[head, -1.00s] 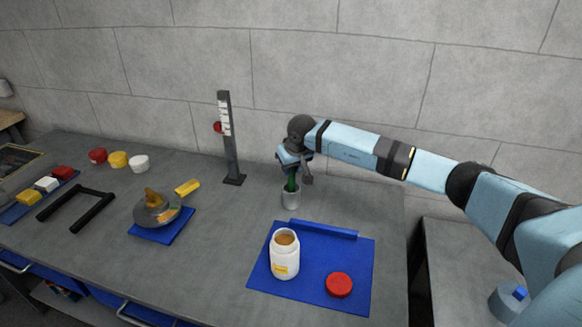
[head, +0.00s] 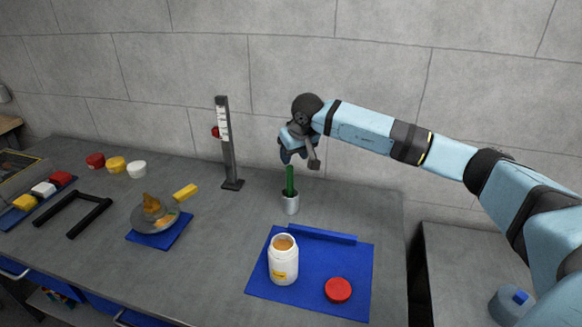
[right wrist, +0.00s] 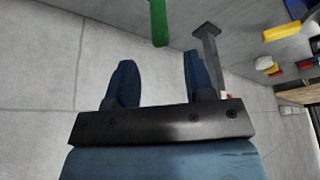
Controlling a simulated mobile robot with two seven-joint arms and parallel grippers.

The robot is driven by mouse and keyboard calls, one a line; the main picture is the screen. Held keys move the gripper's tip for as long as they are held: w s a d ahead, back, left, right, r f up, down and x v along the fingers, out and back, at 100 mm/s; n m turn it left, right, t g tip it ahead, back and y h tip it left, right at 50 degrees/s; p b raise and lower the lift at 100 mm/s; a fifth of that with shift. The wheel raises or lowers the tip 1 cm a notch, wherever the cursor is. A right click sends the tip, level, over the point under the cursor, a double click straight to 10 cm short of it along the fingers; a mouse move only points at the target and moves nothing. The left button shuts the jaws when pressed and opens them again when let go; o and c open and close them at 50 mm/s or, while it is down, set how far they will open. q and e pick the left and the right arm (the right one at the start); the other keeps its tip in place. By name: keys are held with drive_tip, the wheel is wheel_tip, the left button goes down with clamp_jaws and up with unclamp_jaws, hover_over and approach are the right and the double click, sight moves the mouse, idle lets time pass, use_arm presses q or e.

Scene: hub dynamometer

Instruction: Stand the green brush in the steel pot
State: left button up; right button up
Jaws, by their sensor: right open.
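The green brush (head: 290,181) stands upright in the small steel pot (head: 291,204) on the grey workbench. Its lower end is hidden inside the pot. My right gripper (head: 295,157) is just above the brush's top end, apart from it, open and empty. In the right wrist view the open fingers (right wrist: 158,58) have nothing between them, and the green brush (right wrist: 158,20) shows beyond them at the top edge. The pot does not show in that view. My left gripper is in neither view.
A dark upright post with a scale (head: 229,145) stands left of the pot. In front lies a blue mat (head: 262,284) with a white jar (head: 283,262) and a red lid (head: 338,289). A scraper-like yellow block (head: 185,191) lies further left. Bench right of the pot is clear.

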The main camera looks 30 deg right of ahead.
drive_tip(key=v, duration=0.3)
drive_tip(key=shift+s+r, duration=0.1)
drive_tip(key=shift+r, duration=0.25)
